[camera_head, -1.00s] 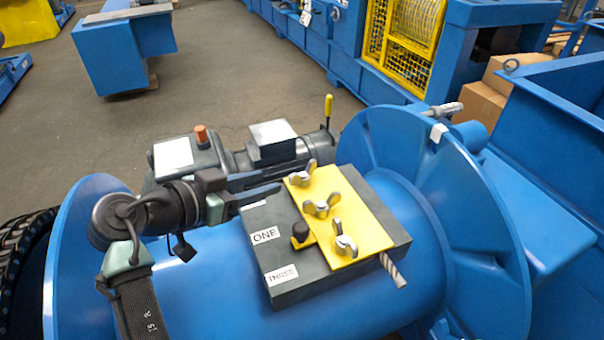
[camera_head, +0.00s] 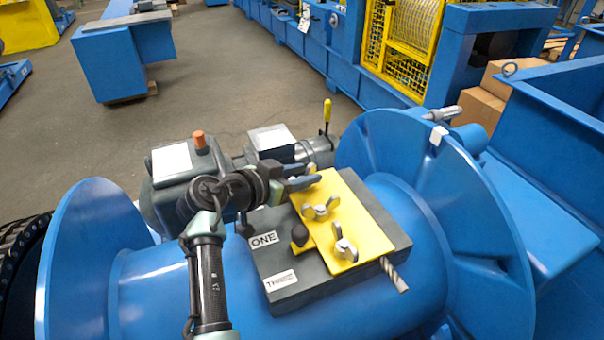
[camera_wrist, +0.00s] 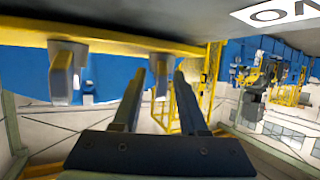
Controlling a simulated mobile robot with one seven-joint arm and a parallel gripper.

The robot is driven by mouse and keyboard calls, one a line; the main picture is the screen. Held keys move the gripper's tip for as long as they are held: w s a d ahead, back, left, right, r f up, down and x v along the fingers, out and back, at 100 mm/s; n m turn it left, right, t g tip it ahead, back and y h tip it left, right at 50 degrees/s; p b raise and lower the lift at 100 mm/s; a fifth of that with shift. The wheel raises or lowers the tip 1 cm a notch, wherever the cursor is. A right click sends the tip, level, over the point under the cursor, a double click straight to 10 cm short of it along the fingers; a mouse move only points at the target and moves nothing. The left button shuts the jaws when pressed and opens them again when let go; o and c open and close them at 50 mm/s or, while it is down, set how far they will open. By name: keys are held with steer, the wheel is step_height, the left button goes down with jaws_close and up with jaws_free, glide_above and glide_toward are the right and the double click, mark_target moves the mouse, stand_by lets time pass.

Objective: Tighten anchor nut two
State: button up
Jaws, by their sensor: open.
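A yellow plate (camera_head: 352,222) lies on a dark block (camera_head: 275,262) and carries three grey wing nuts in a row. The far wing nut (camera_head: 312,168) is partly hidden by my gripper (camera_head: 308,177); the middle wing nut (camera_head: 320,210) and near wing nut (camera_head: 344,248) are clear. My gripper is open, its fingers at the far nut. In the wrist view, a grey nut (camera_wrist: 160,62) shows by the fingertips of my gripper (camera_wrist: 172,72), with another nut (camera_wrist: 65,75) to the left. I cannot tell whether the fingers touch the nut. The label beside the far nut is hidden.
A blue drum with flanges (camera_head: 440,190) lies beneath. A dark motor (camera_head: 185,165) stands behind my wrist. A drill-like rod (camera_head: 394,275) sticks out at the near right.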

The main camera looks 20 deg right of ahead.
jaws_close()
steer(key=shift+f, duration=0.1)
steer(key=shift+f+b, duration=0.15)
steer(key=shift+b, duration=0.65)
steer(key=m+g+b, duration=0.1)
steer(key=b, duration=0.1)
steer(key=shift+f+b, duration=0.15)
steer(key=shift+b, duration=0.15)
steer(key=m+g+h+b, duration=0.1)
steer(key=m+g+b, duration=0.1)
steer(key=b, duration=0.3)
steer(key=shift+w, duration=0.1)
steer(key=shift+m+g+b, duration=0.6)
steer(key=shift+g+b, duration=0.3)
steer(key=shift+b, duration=0.35)
steer(key=shift+r, duration=0.2)
steer(key=shift+r+m+g+b, duration=0.15)
steer(key=shift+m+g+b, duration=0.25)
steer(key=shift+b, duration=0.2)
